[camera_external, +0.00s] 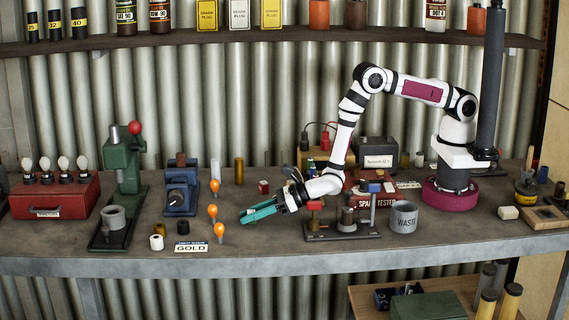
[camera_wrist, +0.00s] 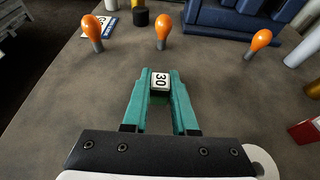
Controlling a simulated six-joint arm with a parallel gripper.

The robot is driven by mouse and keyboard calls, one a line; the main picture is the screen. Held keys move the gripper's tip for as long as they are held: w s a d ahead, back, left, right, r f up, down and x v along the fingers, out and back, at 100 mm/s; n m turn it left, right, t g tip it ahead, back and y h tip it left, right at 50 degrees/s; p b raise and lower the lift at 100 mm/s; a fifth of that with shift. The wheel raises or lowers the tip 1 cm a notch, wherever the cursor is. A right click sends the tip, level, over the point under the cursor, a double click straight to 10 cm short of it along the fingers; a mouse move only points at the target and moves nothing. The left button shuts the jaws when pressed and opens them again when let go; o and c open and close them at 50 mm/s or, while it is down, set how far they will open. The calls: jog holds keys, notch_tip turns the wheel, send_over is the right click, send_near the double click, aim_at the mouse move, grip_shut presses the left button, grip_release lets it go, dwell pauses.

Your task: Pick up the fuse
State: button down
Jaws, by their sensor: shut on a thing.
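The fuse (camera_wrist: 160,83) is a small green block with a white top marked "30", in the middle of the wrist view. My gripper (camera_wrist: 160,90) has its two teal fingers closed on its sides, near the fingertips. In the external view my gripper (camera_external: 259,212) is low over the bench, left of the small press stand. The fuse is too small there to make out between the fingers. I cannot tell whether it touches the bench.
Orange bulbs (camera_external: 212,210) stand in a row left of my gripper. A small red block (camera_external: 263,187) sits behind it. Bench front (camera_external: 270,250) is clear.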

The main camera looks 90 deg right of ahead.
aim_at(250, 211)
jog(key=shift+r, duration=0.55)
notch_tip(250, 211, up, 3)
jog(key=shift+r, duration=0.1)
jog(key=s+d+r, duration=0.5)
jog(key=d+r, duration=0.2)
jog(key=d, duration=0.4)
jog(key=s+a+r, duration=0.1)
jog(key=s+r, duration=0.1)
jog(key=r, duration=0.5)
jog(key=s+a+r, duration=0.1)
jog(key=a+r, duration=0.1)
jog(key=r, duration=0.6)
jog(key=s+r, duration=1.1)
jog(key=s, duration=0.3)
jog(key=shift+d, duration=0.3)
jog(key=shift+r, duration=0.1)
jog(key=shift+w, duration=0.1)
